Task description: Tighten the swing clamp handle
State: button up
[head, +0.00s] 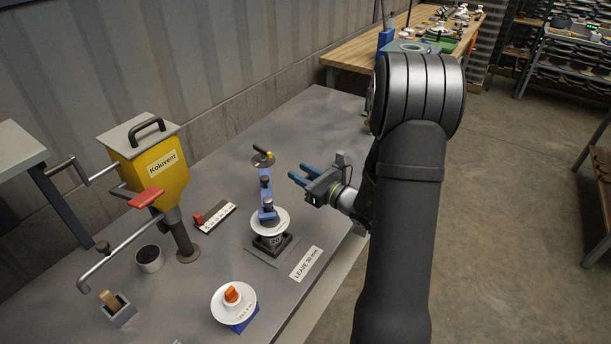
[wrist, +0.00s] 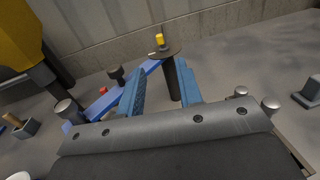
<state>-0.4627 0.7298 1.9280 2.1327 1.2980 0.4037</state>
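The swing clamp has a blue arm (head: 266,190) standing above an insulator stack with a white disc (head: 270,222). The blue clamp arm (wrist: 104,104) runs behind the left finger, partly hidden.
A yellow Koluvent machine (head: 160,170) with a red lever stands at the left. A white disc with an orange top (head: 232,297) is at the front. A label plate (head: 306,263) lies near the bench's right edge. Bench space behind the clamp is clear.

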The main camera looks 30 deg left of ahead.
jog(key=shift+s+d, duration=0.1)
jog(key=shift+d, duration=0.45)
jog(key=s+a+r+n+g+h, duration=0.2)
jog(key=n+g, duration=0.1)
jog(key=n, duration=0.4)
jog(key=s+a+r+n+g+h, duration=0.2)
jog(key=a+n+g, duration=0.1)
jog(key=n, duration=0.4)
jog(key=s+a+r+n+g+h, duration=0.1)
jog(key=a+r+n+g+h, duration=0.1)
jog(key=n, duration=0.5)
jog(key=shift+s+a+g+h, duration=0.3)
jog(key=shift+s+a+g, duration=0.1)
jog(key=shift+a+g, duration=0.25)
notch_tip(320, 180, up, 4)
jog(key=w+a+n+t+h, duration=0.15)
jog(key=n+h, duration=0.25)
jog(key=n, duration=0.4)
jog(key=n+t+h, duration=0.3)
jog(key=n+t, duration=0.3)
jog(key=n, duration=0.1)
send_near(262, 149)
jog(key=x, duration=0.8)
jog(key=shift+w+f, duration=0.15)
